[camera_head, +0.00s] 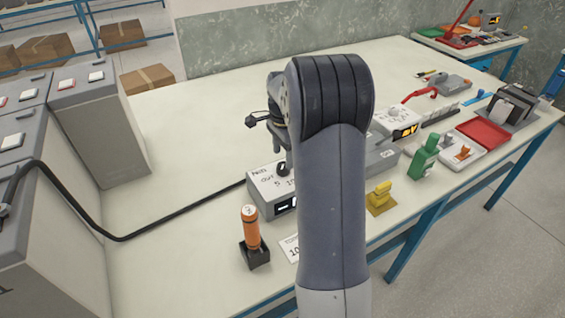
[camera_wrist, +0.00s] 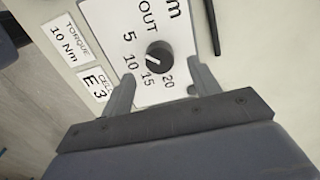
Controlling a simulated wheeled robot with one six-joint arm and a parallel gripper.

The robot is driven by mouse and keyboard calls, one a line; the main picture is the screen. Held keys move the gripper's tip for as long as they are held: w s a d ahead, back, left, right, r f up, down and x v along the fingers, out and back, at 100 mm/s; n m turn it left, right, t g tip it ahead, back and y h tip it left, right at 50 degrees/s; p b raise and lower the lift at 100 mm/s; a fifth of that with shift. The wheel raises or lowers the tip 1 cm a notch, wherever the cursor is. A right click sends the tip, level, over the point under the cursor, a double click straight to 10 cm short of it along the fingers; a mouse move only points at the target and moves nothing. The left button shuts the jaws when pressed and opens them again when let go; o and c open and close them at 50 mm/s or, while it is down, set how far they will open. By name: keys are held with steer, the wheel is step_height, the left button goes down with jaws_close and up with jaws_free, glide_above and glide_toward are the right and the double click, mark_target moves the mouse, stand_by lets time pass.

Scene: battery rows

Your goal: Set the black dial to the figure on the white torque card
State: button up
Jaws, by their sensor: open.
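In the wrist view the black dial (camera_wrist: 158,55) sits on a white panel (camera_wrist: 180,96) marked Nm, OUT, 5, 10, 15 and 20. A short white mark on the dial lies on its lower left, roughly toward the 10; its exact setting is hard to read. The white torque card (camera_wrist: 68,40) at the left reads "TORQUE 10 Nm". My gripper (camera_wrist: 163,84) is open and empty, with one finger at each side below the dial, apart from it. In the head view the dial (camera_head: 283,169) tops a grey box (camera_head: 258,200), partly behind my arm, and the card (camera_head: 289,248) is partly hidden.
A "CELL E3" card (camera_wrist: 95,84) lies beside the panel. An orange-handled tool (camera_head: 250,227) stands in a black holder left of the torque card. A black cable (camera_head: 170,222) runs to the box. Yellow (camera_head: 380,197) and green (camera_head: 424,158) pieces stand at right.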

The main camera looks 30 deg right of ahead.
mark_target(283, 165)
steer(key=shift+f, duration=2.25)
steer(key=c, duration=1)
steer(key=shift+n, duration=0.3)
steer(key=n, duration=0.4)
steer(key=shift+n, duration=2.1)
